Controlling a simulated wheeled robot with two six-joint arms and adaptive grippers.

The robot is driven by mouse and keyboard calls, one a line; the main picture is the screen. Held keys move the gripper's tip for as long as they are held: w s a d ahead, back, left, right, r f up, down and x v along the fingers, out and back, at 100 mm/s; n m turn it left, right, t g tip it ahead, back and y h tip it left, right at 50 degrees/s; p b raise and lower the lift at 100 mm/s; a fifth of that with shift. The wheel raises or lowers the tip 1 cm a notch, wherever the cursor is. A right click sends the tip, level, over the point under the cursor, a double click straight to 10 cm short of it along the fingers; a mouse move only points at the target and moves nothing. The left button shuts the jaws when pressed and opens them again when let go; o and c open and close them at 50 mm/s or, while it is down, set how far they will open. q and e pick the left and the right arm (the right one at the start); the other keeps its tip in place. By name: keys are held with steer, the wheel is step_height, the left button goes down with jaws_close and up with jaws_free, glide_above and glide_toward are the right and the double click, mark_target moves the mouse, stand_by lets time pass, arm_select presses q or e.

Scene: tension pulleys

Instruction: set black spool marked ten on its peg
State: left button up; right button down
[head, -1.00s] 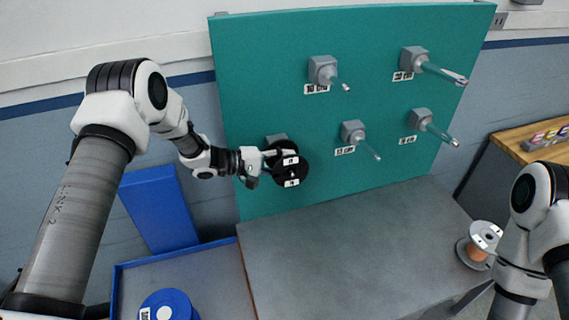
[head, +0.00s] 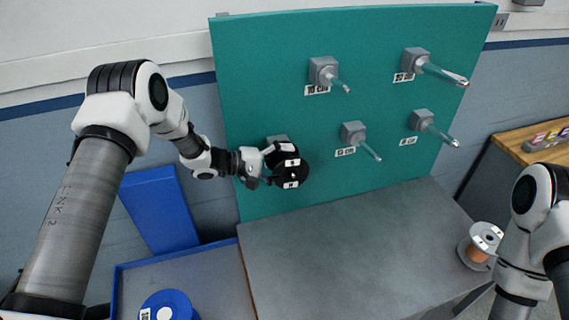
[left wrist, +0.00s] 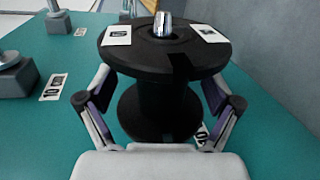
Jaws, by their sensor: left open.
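The black spool (head: 289,172), with white labels on its flange, sits at the lower left peg of the green board. In the left wrist view the spool (left wrist: 165,85) fills the middle, and a shiny metal peg tip (left wrist: 163,24) shows through its centre hole. The number on its labels is too small to read. My left gripper (head: 270,164) is open, its fingers spread on either side of the spool's core between the two flanges. The peg's base (head: 277,140) is mostly hidden behind the spool and gripper. My right gripper is out of view.
The green board (head: 255,70) carries several other bare pegs with labels, such as the upper left peg (head: 338,82) and lower middle peg (head: 364,142). A blue spool (head: 168,306) lies in a blue-rimmed tray. A copper-coloured spool (head: 478,254) stands at the grey table's right.

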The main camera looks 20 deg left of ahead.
arm_select(q)
steer(key=shift+s+a+r+p, duration=0.25)
steer(key=shift+a+r+p, duration=0.1)
steer(key=shift+a+p, duration=0.2)
steer(key=p+v, duration=0.4)
steer(key=v, duration=0.3)
steer(key=shift+s+a+p, duration=0.25)
steer(key=shift+a+p, duration=0.05)
steer(key=shift+f, duration=0.1)
